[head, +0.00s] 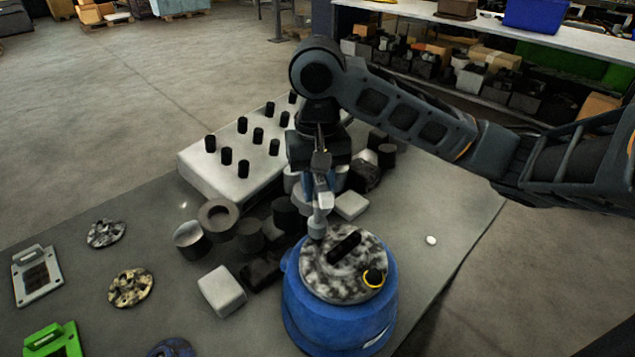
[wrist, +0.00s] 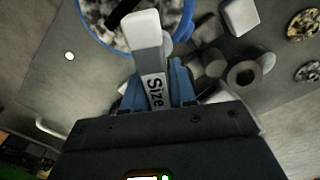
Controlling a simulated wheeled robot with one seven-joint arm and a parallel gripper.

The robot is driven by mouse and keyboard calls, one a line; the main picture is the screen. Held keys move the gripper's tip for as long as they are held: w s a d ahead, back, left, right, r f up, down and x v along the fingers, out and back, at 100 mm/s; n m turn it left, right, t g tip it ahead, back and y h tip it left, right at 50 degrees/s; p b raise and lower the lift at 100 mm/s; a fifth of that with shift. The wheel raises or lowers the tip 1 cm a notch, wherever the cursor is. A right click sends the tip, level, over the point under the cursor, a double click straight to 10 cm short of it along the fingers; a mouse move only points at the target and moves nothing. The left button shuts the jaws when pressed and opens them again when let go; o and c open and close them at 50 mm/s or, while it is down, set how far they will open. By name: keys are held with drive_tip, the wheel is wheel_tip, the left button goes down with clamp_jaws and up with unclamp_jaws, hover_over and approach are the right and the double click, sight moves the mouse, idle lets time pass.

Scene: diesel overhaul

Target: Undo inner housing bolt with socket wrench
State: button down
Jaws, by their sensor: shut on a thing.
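My gripper (head: 317,180) is shut on the socket wrench (head: 320,205), a pale grey tool. In the wrist view the wrench (wrist: 150,50) lies between the blue fingers (wrist: 155,88), with the word "Size" on its handle. In the head view its socket end points down at the back left rim of the blue housing (head: 335,318). I cannot tell whether it touches. No bolt shows clearly; one under the socket would be hidden.
A pale block with several black pegs (head: 235,165) stands behind left. Loose cylinders and blocks (head: 222,290) crowd the mat left of the housing. Mottled discs (head: 131,287) lie further left. The mat right of the housing is mostly clear, with a small white piece (head: 431,240).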

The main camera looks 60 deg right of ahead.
drive_tip(key=shift+f, duration=0.55)
drive_tip(key=n+b, duration=0.2)
drive_tip(key=n, duration=0.5)
drive_tip(key=n+b, duration=0.1)
drive_tip(key=n, duration=0.3)
drive_tip(key=shift+b, duration=0.3)
drive_tip(key=n+b, duration=0.2)
drive_tip(key=n, duration=0.3)
drive_tip(key=n+b, duration=0.1)
drive_tip(key=n, duration=0.3)
drive_tip(key=shift+b, duration=0.35)
drive_tip(key=n+b, duration=0.1)
drive_tip(key=n, duration=0.3)
drive_tip(key=shift+b, duration=0.3)
drive_tip(key=n+b, duration=0.2)
drive_tip(key=n, duration=0.3)
drive_tip(key=shift+n, duration=0.3)
drive_tip(key=n, duration=0.1)
drive_tip(key=n+b, duration=0.1)
drive_tip(key=n, duration=0.1)
drive_tip(key=shift+r+n, duration=0.2)
drive_tip(key=shift+n, duration=0.1)
